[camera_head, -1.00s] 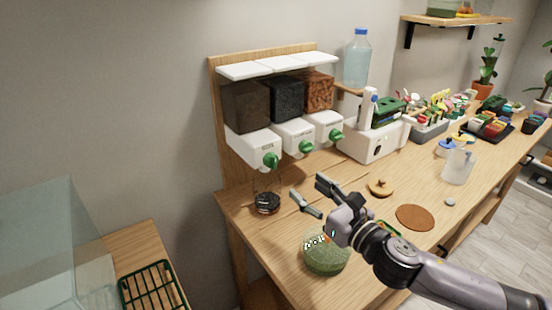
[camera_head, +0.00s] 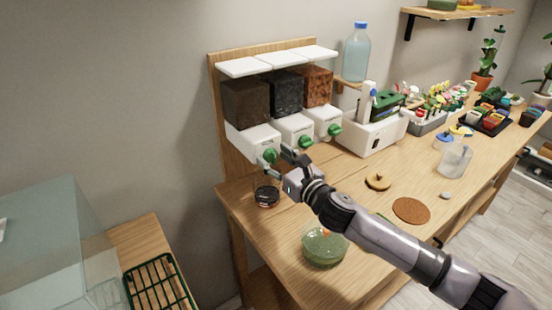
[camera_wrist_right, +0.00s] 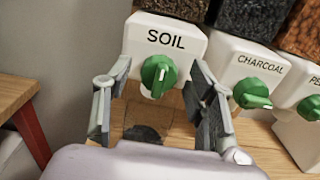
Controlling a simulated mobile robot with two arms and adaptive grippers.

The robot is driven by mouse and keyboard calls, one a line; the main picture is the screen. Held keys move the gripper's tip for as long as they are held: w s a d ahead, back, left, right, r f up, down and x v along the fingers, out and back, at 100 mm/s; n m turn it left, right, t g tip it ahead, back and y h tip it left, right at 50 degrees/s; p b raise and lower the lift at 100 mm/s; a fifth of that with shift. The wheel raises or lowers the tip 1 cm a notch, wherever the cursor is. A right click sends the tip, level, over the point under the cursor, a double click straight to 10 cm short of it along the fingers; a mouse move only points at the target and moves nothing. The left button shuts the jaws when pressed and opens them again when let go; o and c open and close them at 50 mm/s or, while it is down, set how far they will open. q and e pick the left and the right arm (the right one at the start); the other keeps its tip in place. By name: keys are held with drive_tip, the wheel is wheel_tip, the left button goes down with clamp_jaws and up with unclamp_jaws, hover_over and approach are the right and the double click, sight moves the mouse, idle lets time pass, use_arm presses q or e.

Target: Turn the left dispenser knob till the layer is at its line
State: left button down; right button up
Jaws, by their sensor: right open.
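The left dispenser (camera_head: 252,140) is a white box under a dark brown bin, and it reads SOIL in the right wrist view (camera_wrist_right: 164,42). Its green knob (camera_wrist_right: 158,75) sits on the front face and also shows in the head view (camera_head: 270,156). My right gripper (camera_head: 279,158) is open at this knob, with one finger on each side in the right wrist view. No finger visibly touches the knob. A small glass jar (camera_head: 267,196) with dark contents stands below the spout. Its layer and line cannot be made out. My left gripper is out of view.
Charcoal (camera_wrist_right: 249,72) and a third dispenser (camera_head: 327,120) stand close to the right, with green knobs. A glass bowl with green contents (camera_head: 323,246), a wooden lid (camera_head: 378,182) and a cork disc (camera_head: 411,210) lie on the bench. A glass tank (camera_head: 45,250) is at left.

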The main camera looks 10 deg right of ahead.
drive_tip(key=c, duration=1.1)
